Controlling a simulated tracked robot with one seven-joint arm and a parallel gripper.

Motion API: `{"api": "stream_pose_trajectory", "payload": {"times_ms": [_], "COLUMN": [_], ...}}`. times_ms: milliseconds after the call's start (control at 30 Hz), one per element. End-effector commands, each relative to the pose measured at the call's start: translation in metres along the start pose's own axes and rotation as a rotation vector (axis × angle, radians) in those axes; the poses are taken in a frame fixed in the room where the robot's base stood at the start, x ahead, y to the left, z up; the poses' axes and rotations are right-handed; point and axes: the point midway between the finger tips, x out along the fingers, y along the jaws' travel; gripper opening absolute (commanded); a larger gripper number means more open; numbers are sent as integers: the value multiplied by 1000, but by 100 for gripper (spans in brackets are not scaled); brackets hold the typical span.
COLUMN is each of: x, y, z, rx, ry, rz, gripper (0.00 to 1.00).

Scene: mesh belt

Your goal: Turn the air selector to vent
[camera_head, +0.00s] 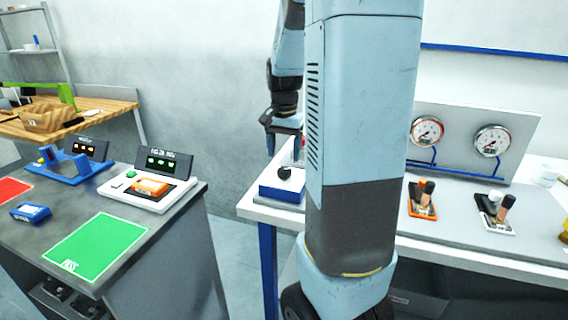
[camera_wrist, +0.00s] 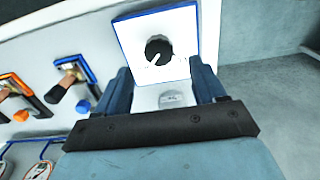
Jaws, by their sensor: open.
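The air selector is a white-topped box with blue sides (camera_head: 282,186) at the left end of the white bench. A round black knob (camera_head: 284,172) sits on it. In the wrist view the knob (camera_wrist: 158,50) shows a white pointer mark toward the lower left of the picture. No readable vent marking shows. My gripper (camera_wrist: 163,80) is open and empty, its two blue fingers spread on either side of the view below the knob. In the head view my gripper (camera_head: 283,146) hangs above the selector, apart from it. My arm hides part of the bench.
An orange-based valve (camera_head: 422,212) and a white-based valve (camera_head: 495,228) stand right on the bench, below two dial gauges (camera_head: 427,131). In the wrist view, a blue-edged valve (camera_wrist: 78,88) lies left. A dark table (camera_head: 60,235) with devices stands left, across a floor gap.

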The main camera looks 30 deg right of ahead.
Motion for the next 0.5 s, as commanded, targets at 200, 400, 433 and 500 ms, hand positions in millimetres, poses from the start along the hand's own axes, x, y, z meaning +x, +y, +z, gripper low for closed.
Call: {"api": "stream_pose_trajectory", "payload": {"times_ms": [200, 400, 433, 500], "x": [-44, -69, -71, -76], "y": [-1, -1, -1, 0], "z": [-1, 0, 0, 0], "rx": [0, 0, 0, 0], "ry": [3, 1, 0, 0], "rz": [-2, -1, -1, 0], "gripper": [70, 70, 70, 70]}}
